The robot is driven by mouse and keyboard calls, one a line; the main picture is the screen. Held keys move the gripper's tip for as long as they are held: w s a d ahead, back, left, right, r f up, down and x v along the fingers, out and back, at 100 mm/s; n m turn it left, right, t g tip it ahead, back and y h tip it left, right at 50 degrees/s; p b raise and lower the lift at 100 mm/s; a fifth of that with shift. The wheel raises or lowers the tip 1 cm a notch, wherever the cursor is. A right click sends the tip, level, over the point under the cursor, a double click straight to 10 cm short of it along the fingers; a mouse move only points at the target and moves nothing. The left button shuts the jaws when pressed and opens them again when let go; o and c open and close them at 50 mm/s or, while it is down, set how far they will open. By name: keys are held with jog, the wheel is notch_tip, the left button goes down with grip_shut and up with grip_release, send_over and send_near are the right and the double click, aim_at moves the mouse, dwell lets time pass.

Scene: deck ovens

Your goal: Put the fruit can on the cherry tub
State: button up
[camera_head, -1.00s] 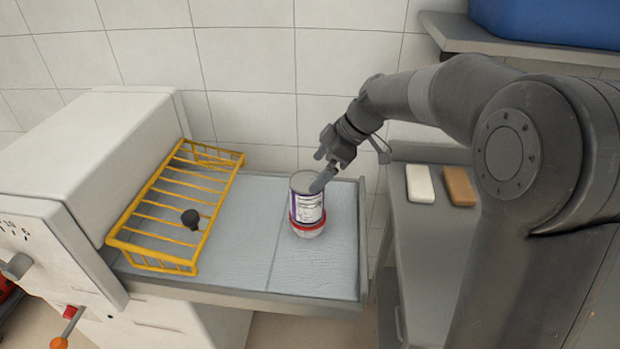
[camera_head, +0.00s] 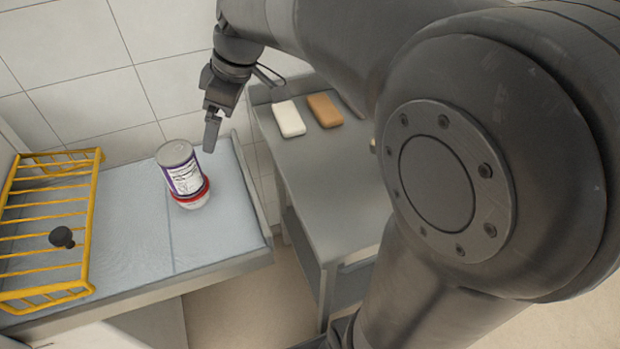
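The fruit can (camera_head: 184,178), with a grey metal top and a purple and white label, stands upright on the cherry tub (camera_head: 192,201). Of the tub, a red rim and a pale lower part show beneath the can. The tub rests on the grey-blue work surface near its right end. My gripper (camera_head: 211,130) is just up and to the right of the can, pointing down, with a visible gap between them. It holds nothing that I can see. One long finger shows; the other is not clearly seen, so its opening cannot be judged.
A lower grey table (camera_head: 325,175) at the right carries a white block (camera_head: 288,118) and a brown block (camera_head: 325,110). The surface in front of the tub is clear.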

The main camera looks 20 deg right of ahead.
jog(key=s+d+f+m+t+h, duration=0.1)
jog(key=s+d+m+t+h, duration=0.1)
jog(key=s+d+m, duration=0.3)
jog(key=s+d+f+m+t+h, duration=0.1)
jog(key=s+d+m, duration=0.5)
jog(key=s, duration=0.7)
jog(key=shift+f+m+t+h, duration=0.4)
jog(key=shift+f+m+h, duration=0.1)
jog(key=shift+f+m, duration=0.3)
jog(key=shift+o, duration=0.2)
jog(key=shift+d, duration=0.1)
